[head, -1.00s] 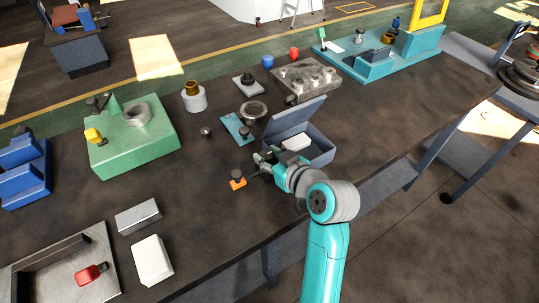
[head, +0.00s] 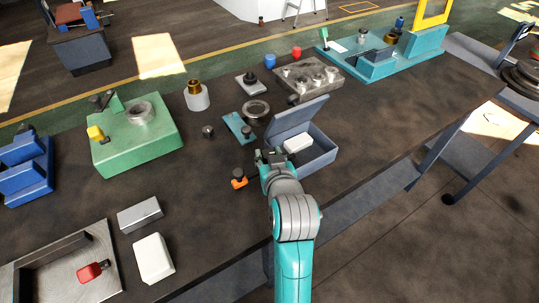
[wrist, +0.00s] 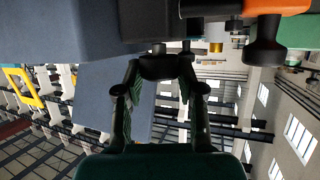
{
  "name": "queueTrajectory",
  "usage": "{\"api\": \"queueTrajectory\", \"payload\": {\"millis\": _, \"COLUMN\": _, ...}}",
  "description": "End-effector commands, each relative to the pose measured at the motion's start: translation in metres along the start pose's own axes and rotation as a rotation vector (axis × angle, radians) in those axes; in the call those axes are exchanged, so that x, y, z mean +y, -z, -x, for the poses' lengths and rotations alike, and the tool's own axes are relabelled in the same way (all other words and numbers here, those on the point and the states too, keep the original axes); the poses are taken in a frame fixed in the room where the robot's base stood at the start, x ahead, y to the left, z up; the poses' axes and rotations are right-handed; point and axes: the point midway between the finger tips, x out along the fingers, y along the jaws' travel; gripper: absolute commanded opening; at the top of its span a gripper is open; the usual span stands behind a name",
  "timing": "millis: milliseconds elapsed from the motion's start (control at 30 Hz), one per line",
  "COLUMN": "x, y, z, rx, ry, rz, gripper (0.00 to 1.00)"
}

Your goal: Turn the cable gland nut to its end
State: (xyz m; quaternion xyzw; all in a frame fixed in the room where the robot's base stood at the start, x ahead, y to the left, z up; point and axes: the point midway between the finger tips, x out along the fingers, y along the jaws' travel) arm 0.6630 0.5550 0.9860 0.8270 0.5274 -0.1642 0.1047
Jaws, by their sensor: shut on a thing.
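The grey-blue box (head: 318,160) stands on the bench with its lid raised and a white block inside. My gripper (head: 271,157) is at the box's left side, low over the bench. In the wrist view my gripper (wrist: 160,72) has its two fingers shut on a dark round piece, which I take to be the cable gland nut (wrist: 159,66), beside the grey-blue box wall (wrist: 65,35). The nut's far side and the thread behind it are hidden. In the head view my gripper covers the nut. How far it is turned cannot be told.
An orange piece with a black knob (head: 238,181) stands close to the left of my gripper. A teal plate (head: 238,127) and a dark ring (head: 256,110) lie behind. A white cylinder with a brass top (head: 196,96) stands farther back. The bench right of the box is clear.

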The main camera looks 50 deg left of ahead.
Motion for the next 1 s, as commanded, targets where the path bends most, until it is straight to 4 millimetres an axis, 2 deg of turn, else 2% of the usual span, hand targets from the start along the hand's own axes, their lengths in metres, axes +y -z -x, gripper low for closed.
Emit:
{"api": "queueTrajectory", "payload": {"millis": 133, "x": 0.0, "y": 0.0, "z": 0.0, "rx": -0.001, "ry": 0.0, "rz": 0.0, "gripper": 0.04}}
{"api": "queueTrajectory", "payload": {"millis": 167, "x": 0.0, "y": 0.0, "z": 0.0, "rx": -0.001, "ry": 0.0, "rz": 0.0, "gripper": 0.43}}
{"api": "queueTrajectory", "payload": {"millis": 233, "x": 0.0, "y": 0.0, "z": 0.0, "rx": -0.001, "ry": 0.0, "rz": 0.0, "gripper": 0.61}}
{"api": "queueTrajectory", "payload": {"millis": 267, "x": 0.0, "y": 0.0, "z": 0.0, "rx": -0.001, "ry": 0.0, "rz": 0.0, "gripper": 0.64}}
{"api": "queueTrajectory", "payload": {"millis": 567, "x": 0.0, "y": 0.0, "z": 0.001, "rx": -0.001, "ry": 0.001, "rz": 0.0, "gripper": 0.64}}
{"api": "queueTrajectory", "payload": {"millis": 667, "x": 0.0, "y": 0.0, "z": 0.006, "rx": 0.001, "ry": 0.0, "rz": 0.0, "gripper": 0.64}}
{"api": "queueTrajectory", "payload": {"millis": 767, "x": 0.001, "y": 0.0, "z": 0.019, "rx": 0.001, "ry": 0.0, "rz": 0.0, "gripper": 0.64}}
{"api": "queueTrajectory", "payload": {"millis": 1000, "x": 0.001, "y": 0.0, "z": 0.066, "rx": 0.001, "ry": 0.0, "rz": 0.0, "gripper": 0.64}}
